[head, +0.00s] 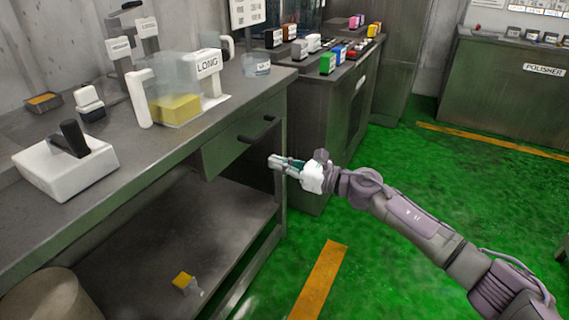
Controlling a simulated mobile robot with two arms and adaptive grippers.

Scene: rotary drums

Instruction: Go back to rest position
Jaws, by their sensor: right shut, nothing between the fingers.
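My right gripper (274,162) is in the middle of the head view, its arm coming in from the lower right. It is shut and empty, in front of the workbench's right end and to the right of the drawer (240,140) with its dark handle. I cannot tell whether it touches the bench. My left gripper does not show in this view.
The workbench (150,160) fills the left, with a white lever device (65,165) and a yellow block (175,107) by the LONG label. A lower shelf (170,240) holds a small yellow-topped item (184,281). Green floor (430,180) is open at the right.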

